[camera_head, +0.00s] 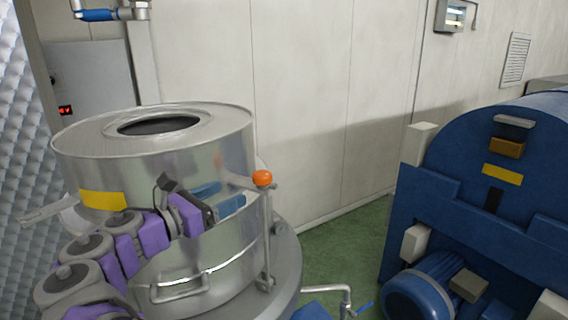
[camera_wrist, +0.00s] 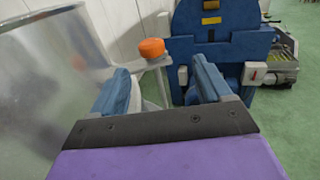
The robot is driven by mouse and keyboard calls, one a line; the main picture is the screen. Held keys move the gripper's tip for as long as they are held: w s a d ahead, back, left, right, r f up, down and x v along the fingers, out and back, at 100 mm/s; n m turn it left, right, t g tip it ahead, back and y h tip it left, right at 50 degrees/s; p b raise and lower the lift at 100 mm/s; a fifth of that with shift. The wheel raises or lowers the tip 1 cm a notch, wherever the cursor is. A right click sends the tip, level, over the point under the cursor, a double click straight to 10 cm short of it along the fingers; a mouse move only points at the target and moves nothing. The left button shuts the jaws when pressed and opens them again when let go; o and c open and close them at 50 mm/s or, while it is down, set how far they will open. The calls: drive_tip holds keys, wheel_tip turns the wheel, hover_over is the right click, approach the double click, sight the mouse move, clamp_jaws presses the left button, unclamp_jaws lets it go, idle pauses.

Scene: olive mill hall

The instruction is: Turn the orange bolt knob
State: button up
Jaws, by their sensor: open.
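The orange bolt knob (camera_head: 262,178) sits on top of a metal bracket and rod at the right side of the steel drum (camera_head: 220,148). In the wrist view the orange knob (camera_wrist: 151,48) stands beyond my fingertips, a little left of the middle. My gripper (camera_head: 220,195) is in front of the drum, left of the knob and apart from it. In the wrist view my gripper (camera_wrist: 160,80) shows two blue fingers spread wide with nothing between them. The left finger hides part of the stand below the knob.
A large blue machine (camera_head: 480,190) with a motor (camera_head: 420,292) stands at the right. A bent pipe with a blue handle (camera_head: 345,298) is low beside the drum. Green floor (camera_head: 350,245) is clear between drum and machine. A pale wall (camera_head: 300,100) is behind.

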sight(270, 171)
drive_tip(key=w+f, duration=0.1)
drive_tip(key=w, duration=0.5)
drive_tip(key=w+d, duration=0.1)
drive_tip(key=d, duration=0.2)
drive_tip(key=w+d, duration=0.2)
drive_tip(key=d, duration=0.1)
drive_tip(key=w+d, duration=0.2)
drive_tip(key=d, duration=0.1)
drive_tip(key=shift+w+d+r, duration=0.15)
drive_tip(key=shift+w+r, duration=0.05)
drive_tip(key=shift+w, duration=0.05)
drive_tip(key=shift+w+a+f, duration=0.1)
drive_tip(key=shift+w+a, duration=0.8)
drive_tip(key=shift+a, duration=0.4)
drive_tip(key=shift+d, duration=1.35)
drive_tip(key=c, duration=0.4)
drive_tip(key=shift+c, duration=1.3)
drive_tip(key=shift+a, duration=0.45)
drive_tip(key=c, duration=0.3)
